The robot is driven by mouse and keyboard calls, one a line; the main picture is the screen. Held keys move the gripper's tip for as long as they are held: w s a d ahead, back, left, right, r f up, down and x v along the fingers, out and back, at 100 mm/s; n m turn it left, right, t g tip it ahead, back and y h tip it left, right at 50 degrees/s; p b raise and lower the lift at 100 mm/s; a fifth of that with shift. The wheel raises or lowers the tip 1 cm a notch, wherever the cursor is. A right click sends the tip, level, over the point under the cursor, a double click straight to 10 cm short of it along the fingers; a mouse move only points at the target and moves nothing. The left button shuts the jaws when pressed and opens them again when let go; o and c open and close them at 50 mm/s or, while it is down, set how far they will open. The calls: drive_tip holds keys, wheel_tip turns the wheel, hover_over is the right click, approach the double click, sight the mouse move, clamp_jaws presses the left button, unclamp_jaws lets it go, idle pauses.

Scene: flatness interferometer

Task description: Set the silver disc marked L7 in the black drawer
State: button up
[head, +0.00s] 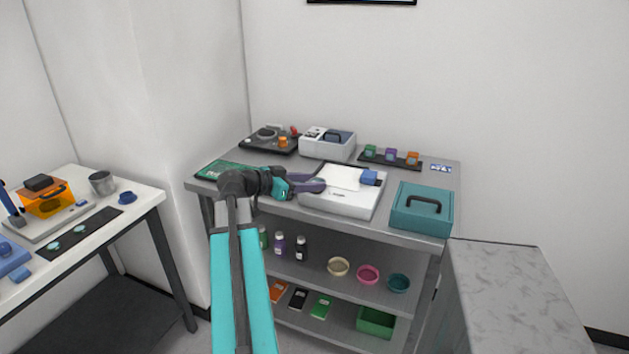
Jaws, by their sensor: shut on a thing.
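My gripper (308,186), with purple fingers, reaches in from the left at the front of the grey bench. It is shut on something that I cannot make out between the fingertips. I cannot make out a silver disc or an L7 mark. No black drawer shows clearly.
A teal case (421,210) stands right of the instrument, a grey-white box (327,145) behind it. A green mat (226,171) lies left. A black rack (389,159) holds coloured pieces. A marble-topped counter (519,280) stands at right, a white table (130,195) at left.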

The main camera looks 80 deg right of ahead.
drive_tip(key=shift+w+a+r, duration=0.15)
drive_tip(key=shift+a, duration=0.95)
drive_tip(key=w+a+f+n+t+h, duration=0.25)
drive_tip(key=w+n+t, duration=0.2)
drive_tip(key=w, duration=0.85)
drive_tip(key=w+a+f+n+t+h, duration=0.25)
drive_tip(key=w+n+t, duration=0.2)
drive_tip(key=w, duration=0.75)
drive_tip(key=w+a+f+n+t+y, duration=0.1)
drive_tip(key=w+a+n+t, duration=0.25)
drive_tip(key=w+a, duration=0.55)
drive_tip(key=w+a+n+t+y, duration=0.25)
drive_tip(key=w+a+t, duration=0.2)
drive_tip(key=w, duration=0.75)
drive_tip(key=w+a+r+n+t+y, duration=0.2)
drive_tip(key=w+a+n+t+y, duration=0.3)
drive_tip(key=w+a, duration=1)
drive_tip(key=w+a+r+n+t+y, duration=0.1)
drive_tip(key=a+r+n+y, duration=0.1)
drive_tip(key=a, duration=0.7)
drive_tip(key=w+a+r+n+t+y, duration=0.1)
drive_tip(key=w+a+r+n+y, duration=0.1)
drive_tip(key=a, duration=0.7)
drive_tip(key=w+a+r+n+t+y, duration=0.1)
drive_tip(key=w+a+r+n+y, duration=0.1)
drive_tip(key=a, duration=0.7)
drive_tip(key=shift+w+n+y, duration=0.25)
drive_tip(key=shift+n+y, duration=0.2)
drive_tip(key=shift+n, duration=0.05)
